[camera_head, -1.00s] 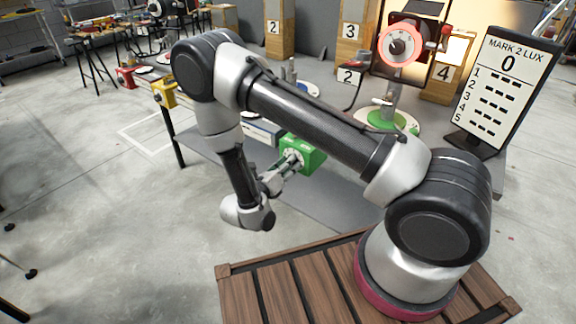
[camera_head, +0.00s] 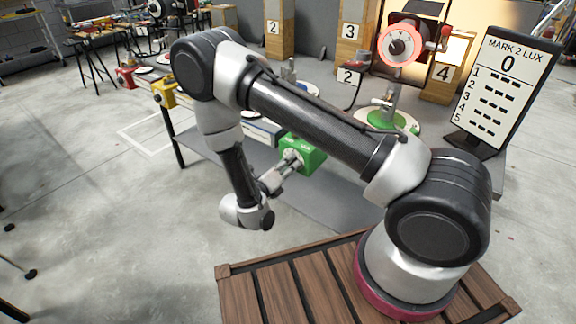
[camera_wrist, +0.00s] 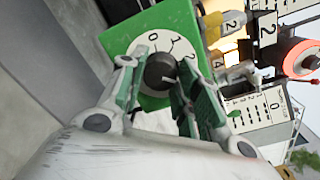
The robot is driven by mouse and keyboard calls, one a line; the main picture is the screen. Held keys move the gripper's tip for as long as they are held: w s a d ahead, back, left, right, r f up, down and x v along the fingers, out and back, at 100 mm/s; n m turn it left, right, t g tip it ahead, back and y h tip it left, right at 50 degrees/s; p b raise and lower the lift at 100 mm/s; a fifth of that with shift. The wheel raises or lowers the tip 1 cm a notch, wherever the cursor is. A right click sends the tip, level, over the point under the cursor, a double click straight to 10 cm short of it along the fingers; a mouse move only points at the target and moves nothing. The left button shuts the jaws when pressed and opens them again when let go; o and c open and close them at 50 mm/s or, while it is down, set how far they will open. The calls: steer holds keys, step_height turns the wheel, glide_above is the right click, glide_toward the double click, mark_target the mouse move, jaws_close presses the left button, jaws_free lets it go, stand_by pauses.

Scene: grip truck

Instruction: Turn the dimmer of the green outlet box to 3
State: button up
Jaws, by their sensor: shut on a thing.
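The green outlet box (camera_head: 305,155) is at the edge of the grey table, and it fills the top middle of the wrist view (camera_wrist: 180,20). Its face carries a white round dial (camera_wrist: 147,45) with 0, 1 and 2 readable; the numbers farther round are hidden by a finger. The black dimmer knob (camera_wrist: 160,70) stands in the dial's middle; I cannot tell where it points. My gripper (camera_head: 287,163) is at the box's front, its two green-padded fingers (camera_wrist: 160,80) on either side of the knob and shut on it.
A yellow box (camera_head: 163,93) and a red box (camera_head: 126,77) stand farther left. A display board (camera_head: 506,80) reads "MARK 2 LUX" and 0. A lamp with a red ring (camera_head: 400,46) stands on a green round base (camera_head: 388,121). Open floor lies left.

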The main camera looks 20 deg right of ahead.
steer(key=o, duration=1)
steer(key=v, duration=1.2)
steer(key=shift+a, duration=0.1)
